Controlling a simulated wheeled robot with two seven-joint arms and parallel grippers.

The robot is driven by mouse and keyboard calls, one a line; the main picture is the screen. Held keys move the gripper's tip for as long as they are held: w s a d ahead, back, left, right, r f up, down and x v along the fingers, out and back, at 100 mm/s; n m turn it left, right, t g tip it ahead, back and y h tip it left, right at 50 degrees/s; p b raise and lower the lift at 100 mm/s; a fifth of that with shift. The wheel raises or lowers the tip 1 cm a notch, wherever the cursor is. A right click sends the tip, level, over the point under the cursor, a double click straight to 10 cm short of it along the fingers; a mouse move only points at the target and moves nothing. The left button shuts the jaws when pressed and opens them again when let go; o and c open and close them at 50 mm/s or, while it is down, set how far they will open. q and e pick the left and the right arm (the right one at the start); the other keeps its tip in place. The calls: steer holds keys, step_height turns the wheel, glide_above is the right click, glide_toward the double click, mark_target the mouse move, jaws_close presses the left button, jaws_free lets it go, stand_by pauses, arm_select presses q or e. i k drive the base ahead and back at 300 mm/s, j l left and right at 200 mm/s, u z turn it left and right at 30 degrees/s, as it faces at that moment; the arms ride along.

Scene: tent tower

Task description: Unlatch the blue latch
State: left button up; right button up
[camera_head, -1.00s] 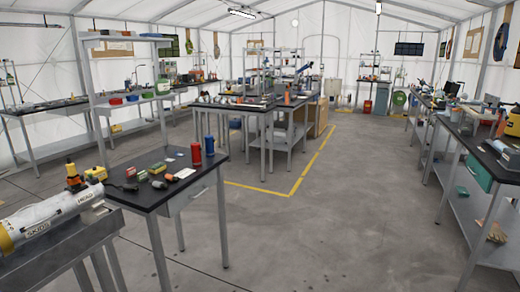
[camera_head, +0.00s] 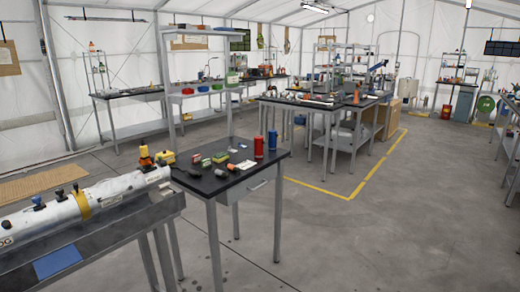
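I cannot make out a blue latch in the head view. A long white cylinder (camera_head: 113,189) with a yellow band lies on a grey bench (camera_head: 130,228) at the lower left. Small dark knobs stand on its top, and an orange and black fitting (camera_head: 145,157) stands at its right end. A flat blue patch (camera_head: 57,262) shows on the bench's front at the lower left. The cylinder's left end is cut off by the picture edge. Neither of my grippers is in view.
A small black-topped table (camera_head: 220,185) with red and blue cylinders (camera_head: 258,147) and several small items stands right of the bench. Larger workbenches (camera_head: 318,104) stand behind it. The grey floor (camera_head: 400,225) on the right is open, with a yellow line marked on it.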

mark_target(37, 200)
steer(key=u, duration=1.45)
steer(key=i+z, duration=0.1)
steer(key=i, duration=0.5)
steer(key=i+j+z, duration=0.1)
steer(key=i, duration=0.45)
